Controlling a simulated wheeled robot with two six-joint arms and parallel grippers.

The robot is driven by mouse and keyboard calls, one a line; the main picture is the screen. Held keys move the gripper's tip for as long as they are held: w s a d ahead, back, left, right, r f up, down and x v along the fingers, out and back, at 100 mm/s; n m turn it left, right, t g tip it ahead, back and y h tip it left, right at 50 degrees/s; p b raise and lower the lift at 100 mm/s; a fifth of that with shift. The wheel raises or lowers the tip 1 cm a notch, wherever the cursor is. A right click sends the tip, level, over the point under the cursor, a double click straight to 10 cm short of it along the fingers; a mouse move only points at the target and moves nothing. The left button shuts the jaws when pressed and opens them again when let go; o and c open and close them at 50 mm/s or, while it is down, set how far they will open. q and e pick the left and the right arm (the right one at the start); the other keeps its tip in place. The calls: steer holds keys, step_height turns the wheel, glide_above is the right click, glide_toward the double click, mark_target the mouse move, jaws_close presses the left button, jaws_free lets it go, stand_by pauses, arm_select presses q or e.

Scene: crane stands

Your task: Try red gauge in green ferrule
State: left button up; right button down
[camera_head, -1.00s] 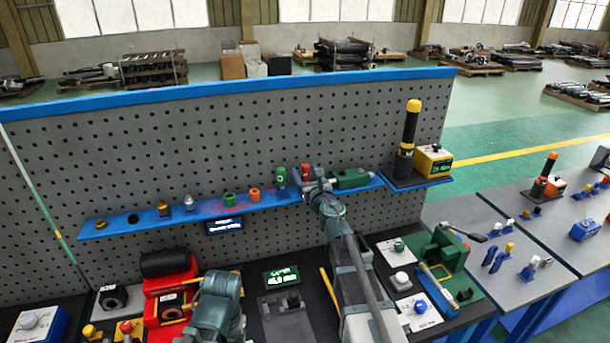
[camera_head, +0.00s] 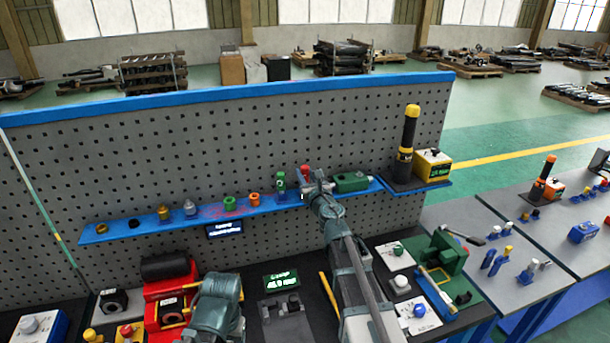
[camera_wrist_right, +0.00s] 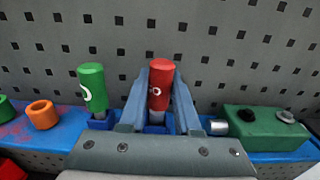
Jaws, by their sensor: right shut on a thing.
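The red gauge (camera_wrist_right: 159,85) stands upright in a blue holder on the shelf, its lower end between the fingers of my right gripper (camera_wrist_right: 161,100). The gripper is shut on it. In the head view the red gauge (camera_head: 305,169) shows just above my right gripper (camera_head: 312,184). The green ferrule (camera_head: 229,202) is a short ring on the shelf, left of an orange ring; only its edge shows in the right wrist view (camera_wrist_right: 5,108). My left arm shows at the bottom of the head view, but its fingers do not.
A green gauge (camera_wrist_right: 92,88) stands close left of my right gripper. A green box (camera_wrist_right: 262,128) with a metal nose sits close on the right. The orange ring (camera_wrist_right: 42,114) lies further left. The pegboard (camera_head: 150,150) rises behind the blue shelf (camera_head: 110,234).

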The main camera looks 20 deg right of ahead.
steer(key=shift+r+p, duration=2.05)
steer(key=shift+r, duration=0.15)
steer(key=shift+f, duration=0.1)
